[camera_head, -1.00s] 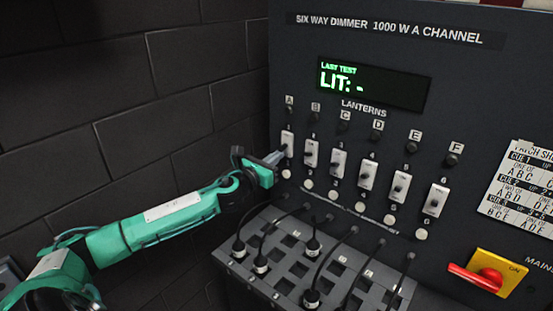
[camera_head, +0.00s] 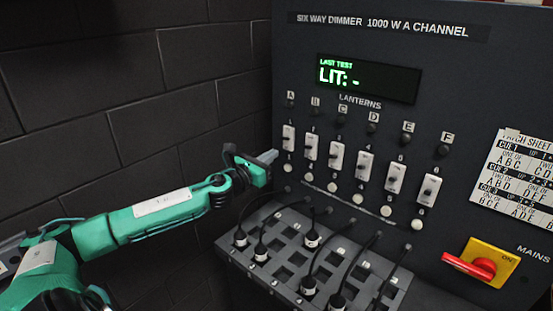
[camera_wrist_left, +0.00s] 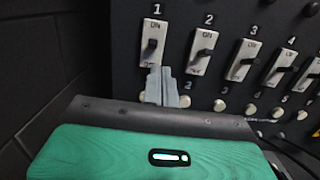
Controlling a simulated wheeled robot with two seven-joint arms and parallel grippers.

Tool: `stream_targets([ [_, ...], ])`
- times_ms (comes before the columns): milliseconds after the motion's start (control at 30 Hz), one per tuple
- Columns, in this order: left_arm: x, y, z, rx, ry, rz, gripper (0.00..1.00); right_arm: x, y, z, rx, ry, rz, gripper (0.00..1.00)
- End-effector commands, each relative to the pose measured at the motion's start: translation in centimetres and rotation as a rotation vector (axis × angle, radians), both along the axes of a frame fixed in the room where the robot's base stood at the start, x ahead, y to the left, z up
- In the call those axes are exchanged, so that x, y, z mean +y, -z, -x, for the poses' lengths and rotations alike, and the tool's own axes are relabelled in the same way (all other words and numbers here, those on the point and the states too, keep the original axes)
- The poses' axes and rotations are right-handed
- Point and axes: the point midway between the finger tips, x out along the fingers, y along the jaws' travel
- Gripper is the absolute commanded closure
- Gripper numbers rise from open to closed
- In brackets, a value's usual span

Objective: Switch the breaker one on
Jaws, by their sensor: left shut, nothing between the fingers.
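Breaker one (camera_head: 288,138) is the leftmost white switch plate in the row on the dark dimmer panel. In the left wrist view breaker one (camera_wrist_left: 155,30) has "ON" at its top and a dark toggle that looks angled downward, like its neighbour's; its lower end is partly hidden by my fingers. My left gripper (camera_head: 270,156) is shut and empty, just left of and below breaker one, seemingly a little apart from the panel. In the left wrist view my left gripper (camera_wrist_left: 161,74) points up at the plate's lower edge. My right gripper is not in view.
More switches stand to the right, such as breaker two (camera_head: 310,147). A sloping patch bay (camera_head: 262,228) with black cables juts out below. A red mains handle (camera_head: 470,265) is at lower right. The display (camera_head: 367,80) reads "LIT: -". A brick wall (camera_head: 150,120) is at left.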

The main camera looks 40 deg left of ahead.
Motion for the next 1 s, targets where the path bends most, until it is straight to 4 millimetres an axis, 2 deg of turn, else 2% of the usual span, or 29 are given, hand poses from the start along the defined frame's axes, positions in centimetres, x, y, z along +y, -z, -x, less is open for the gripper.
stream_targets([
  [200, 0.1, -2.4, 2.7, 0.005, 0.002, -0.003, 1.0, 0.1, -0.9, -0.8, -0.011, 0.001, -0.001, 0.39],
  [400, 0.3, -3.5, 4.1, 0.004, 0.0, -0.001, 1.0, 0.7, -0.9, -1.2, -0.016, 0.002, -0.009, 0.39],
  [1000, 0.3, -4.1, 4.6, 0.002, 0.0, 0.002, 1.0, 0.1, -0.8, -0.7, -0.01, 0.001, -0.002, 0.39],
])
